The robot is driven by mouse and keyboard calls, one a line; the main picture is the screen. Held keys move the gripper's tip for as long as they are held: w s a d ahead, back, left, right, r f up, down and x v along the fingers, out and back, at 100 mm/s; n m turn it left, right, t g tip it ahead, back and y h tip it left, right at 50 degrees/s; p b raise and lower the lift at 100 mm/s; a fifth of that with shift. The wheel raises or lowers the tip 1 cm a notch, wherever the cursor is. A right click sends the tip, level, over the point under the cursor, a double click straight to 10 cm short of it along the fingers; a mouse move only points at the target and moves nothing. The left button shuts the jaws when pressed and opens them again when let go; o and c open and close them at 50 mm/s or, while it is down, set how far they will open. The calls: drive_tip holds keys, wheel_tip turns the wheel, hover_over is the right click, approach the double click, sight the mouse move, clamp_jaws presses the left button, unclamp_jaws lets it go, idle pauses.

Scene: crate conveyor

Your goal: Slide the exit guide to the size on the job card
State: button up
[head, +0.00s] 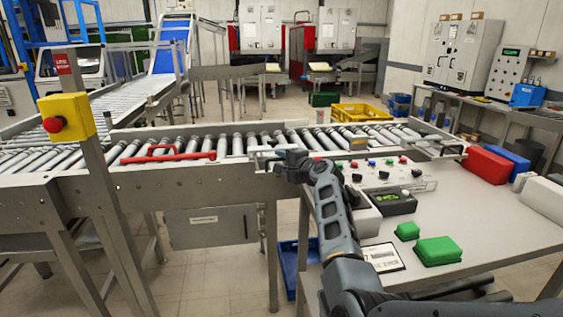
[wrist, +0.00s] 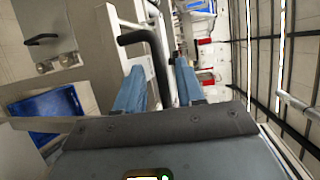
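My gripper (head: 278,161) is at the near side rail of the roller conveyor (head: 215,147), left of the control panel. In the wrist view my gripper (wrist: 160,80) has its two blue fingers apart. A black bent handle (wrist: 148,44) and a pale rail (wrist: 160,30) run into the space between them; I cannot tell whether the fingers touch the handle. A light metal guide piece (head: 262,156) shows beside my gripper, partly hidden by it. The job card (head: 382,257) lies on the table with dark print too small to read.
A control panel (head: 385,175) with knobs and a box with a green display (head: 395,202) stand right of my arm. Green blocks (head: 437,251) lie on the table (head: 480,225). A red bar (head: 167,153) crosses the rollers. An emergency stop (head: 66,118) stands at left.

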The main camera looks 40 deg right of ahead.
drive_tip(key=v, duration=0.7)
drive_tip(key=shift+s, duration=0.2)
drive_tip(key=shift+a, duration=0.15)
